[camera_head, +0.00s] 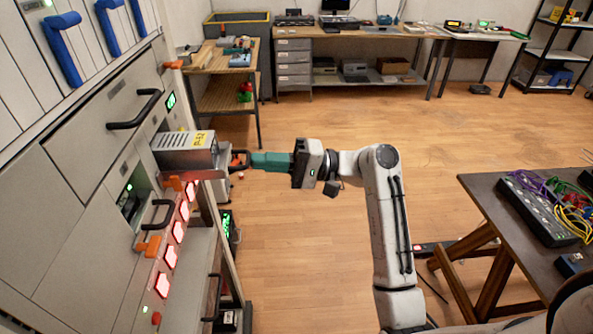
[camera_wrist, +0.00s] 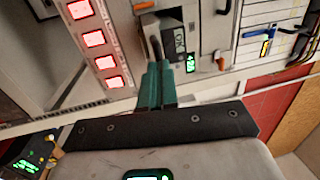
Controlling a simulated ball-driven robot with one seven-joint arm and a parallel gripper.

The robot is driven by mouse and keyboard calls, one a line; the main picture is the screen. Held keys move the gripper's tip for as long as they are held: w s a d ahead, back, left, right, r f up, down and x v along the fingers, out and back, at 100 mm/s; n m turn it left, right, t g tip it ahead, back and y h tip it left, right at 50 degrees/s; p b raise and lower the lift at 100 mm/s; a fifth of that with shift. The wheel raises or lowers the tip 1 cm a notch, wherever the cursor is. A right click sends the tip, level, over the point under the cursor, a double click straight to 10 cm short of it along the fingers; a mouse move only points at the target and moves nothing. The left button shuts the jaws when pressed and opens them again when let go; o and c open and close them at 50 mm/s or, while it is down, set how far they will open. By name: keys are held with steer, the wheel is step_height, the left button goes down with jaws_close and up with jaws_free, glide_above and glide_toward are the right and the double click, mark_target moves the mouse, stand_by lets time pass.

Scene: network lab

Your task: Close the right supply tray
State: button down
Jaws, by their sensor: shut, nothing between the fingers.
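A silver supply tray (camera_head: 187,140) with a yellow label sticks out of the rack on the left in the head view. Which supply tray is the right one is not clearly marked. My gripper (camera_head: 251,161) points left at the tray's front, its green fingers shut and empty. A dark handle with orange parts (camera_head: 237,160) is at the fingertips. In the wrist view, my gripper (camera_wrist: 160,68) is just below a dark handle (camera_wrist: 157,46) on a grey unit. I cannot tell whether the fingers touch it.
The rack (camera_head: 50,200) fills the left side, with an open slot (camera_head: 132,197) and red-lit modules (camera_head: 172,257) below the tray. A dark table (camera_head: 480,195) with cables stands at right. A workbench (camera_head: 350,32) is at the back. The floor between is mostly clear.

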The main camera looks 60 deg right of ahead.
mark_target(217, 165)
steer(key=x, duration=0.3)
steer(key=f+x, duration=0.1)
steer(key=x, duration=0.6)
steer(key=shift+w+a+f, duration=0.1)
steer(key=shift+w+f, duration=0.25)
steer(key=shift+w, duration=0.1)
steer(key=shift+w+a+r, duration=0.1)
steer(key=shift+w+a, duration=0.3)
steer(key=shift+w, duration=0.2)
steer(key=shift+a+r, duration=0.1)
steer(key=shift+a, duration=0.05)
